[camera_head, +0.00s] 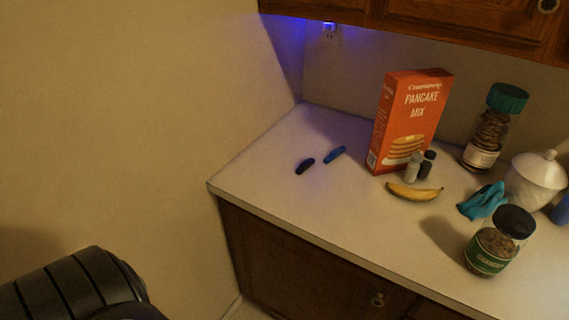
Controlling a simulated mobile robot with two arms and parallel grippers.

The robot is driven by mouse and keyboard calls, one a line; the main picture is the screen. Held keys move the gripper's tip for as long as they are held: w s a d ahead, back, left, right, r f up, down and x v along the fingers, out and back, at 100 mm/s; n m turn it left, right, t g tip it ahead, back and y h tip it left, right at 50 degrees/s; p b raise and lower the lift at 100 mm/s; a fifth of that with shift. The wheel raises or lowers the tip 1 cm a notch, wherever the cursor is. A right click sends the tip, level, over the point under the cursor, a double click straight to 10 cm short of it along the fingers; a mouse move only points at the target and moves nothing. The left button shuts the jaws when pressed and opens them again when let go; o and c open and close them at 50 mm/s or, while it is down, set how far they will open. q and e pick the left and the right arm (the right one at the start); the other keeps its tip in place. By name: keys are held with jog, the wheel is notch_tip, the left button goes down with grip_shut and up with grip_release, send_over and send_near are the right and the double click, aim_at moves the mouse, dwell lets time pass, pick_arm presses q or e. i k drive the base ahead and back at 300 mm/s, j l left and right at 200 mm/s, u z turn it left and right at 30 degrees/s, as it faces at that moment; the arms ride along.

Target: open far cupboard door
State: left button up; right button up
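Wooden upper cupboard doors (460,17) run along the top right, cut off by the picture's top edge. A round ring-like knob (548,5) shows on the door at far right. A lower wooden cupboard door (310,262) sits under the counter, with a small round knob (378,299) near its right side. Both visible doors look shut. I cannot tell which one is the far door. A dark ribbed part at the bottom left looks like my own arm. Neither gripper is in view.
The white counter (262,168) holds a pancake mix box (410,120), a banana (414,192), jars (489,250), a white lidded pot (535,180), a blue cloth (482,201) and small dark and blue items (335,155). A bare wall (130,130) stands at left. The counter's left end is mostly clear.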

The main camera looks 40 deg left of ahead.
aim_at(290, 276)
jog(key=u, duration=1)
